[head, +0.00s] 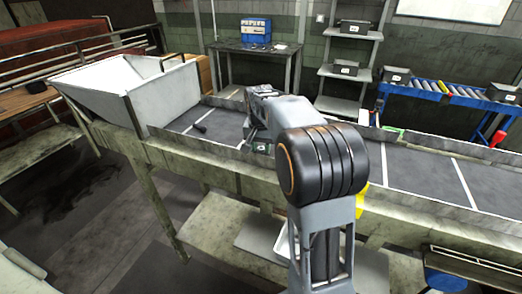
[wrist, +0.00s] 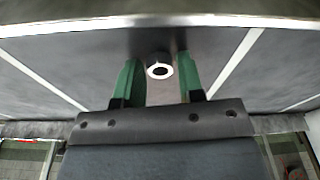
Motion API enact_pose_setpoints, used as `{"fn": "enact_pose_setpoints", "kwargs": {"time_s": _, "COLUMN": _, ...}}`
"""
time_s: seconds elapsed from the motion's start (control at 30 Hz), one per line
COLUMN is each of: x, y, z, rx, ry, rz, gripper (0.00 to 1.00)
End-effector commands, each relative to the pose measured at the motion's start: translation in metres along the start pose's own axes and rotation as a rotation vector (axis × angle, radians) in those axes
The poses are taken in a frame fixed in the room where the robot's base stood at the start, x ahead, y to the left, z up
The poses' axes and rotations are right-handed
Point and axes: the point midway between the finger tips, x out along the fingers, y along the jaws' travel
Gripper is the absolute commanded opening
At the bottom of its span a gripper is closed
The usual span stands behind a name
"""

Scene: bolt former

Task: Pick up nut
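The nut (wrist: 159,70) shows in the wrist view as a small dark ring with a bright centre. It is on the dark belt surface, between the tips of my gripper's two green fingers (wrist: 155,75). The fingers are apart, with the left one close to the nut and a narrow gap at the right one. In the head view my gripper (head: 261,147) is low over the conveyor and mostly hidden by my arm. The nut cannot be made out there.
The long conveyor (head: 415,165) has white cross lines and raised side rails. A small dark part (head: 200,127) lies on it, left of my gripper. A white hopper (head: 150,92) stands at its left end. Shelves (head: 345,75) and a blue roller stand (head: 440,95) are behind.

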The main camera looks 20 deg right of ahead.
Motion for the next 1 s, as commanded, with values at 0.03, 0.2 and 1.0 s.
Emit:
{"fn": "enact_pose_setpoints", "kwargs": {"time_s": 0.03, "x": 0.000, "y": 0.000, "z": 0.000, "rx": 0.000, "ry": 0.000, "rz": 0.000, "gripper": 0.30}}
{"fn": "enact_pose_setpoints", "kwargs": {"time_s": 0.2, "x": 0.000, "y": 0.000, "z": 0.000, "rx": 0.000, "ry": 0.000, "rz": 0.000, "gripper": 0.14}}
{"fn": "enact_pose_setpoints", "kwargs": {"time_s": 1.0, "x": -0.048, "y": 0.011, "z": 0.001, "rx": 0.002, "ry": 0.005, "rz": -0.002, "gripper": 0.02}}
